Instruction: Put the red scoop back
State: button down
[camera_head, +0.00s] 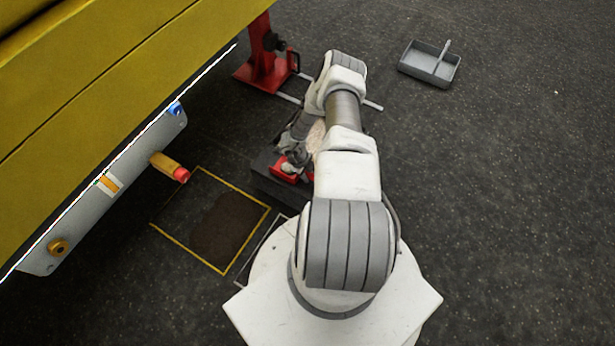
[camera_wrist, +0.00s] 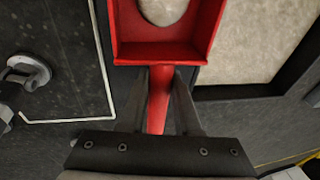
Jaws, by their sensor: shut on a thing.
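The red scoop (camera_wrist: 207,25) fills the upper middle of the wrist view, with a pale rounded thing (camera_wrist: 163,8) in its pan. My gripper (camera_wrist: 160,85) is shut on the scoop's red handle, one dark finger on each side. In the head view the scoop (camera_head: 284,172) shows as a small red patch beside my gripper (camera_head: 291,157), partly hidden by my arm. It is over or near a dark box (camera_head: 262,166); I cannot tell whether they touch. Pale grainy material (camera_wrist: 262,40) within a dark rim shows right of the scoop in the wrist view.
A yellow boom (camera_head: 100,80) with a grey plate (camera_head: 135,165) and a red-tipped pin (camera_head: 170,167) overhangs the left. A yellow-outlined floor square (camera_head: 240,250) lies below. A red stand (camera_head: 262,62) is behind. A grey tray (camera_head: 414,68) stands on clear floor at right.

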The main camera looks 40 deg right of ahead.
jog(key=shift+f, duration=0.3)
jog(key=c, duration=0.6)
grip_release()
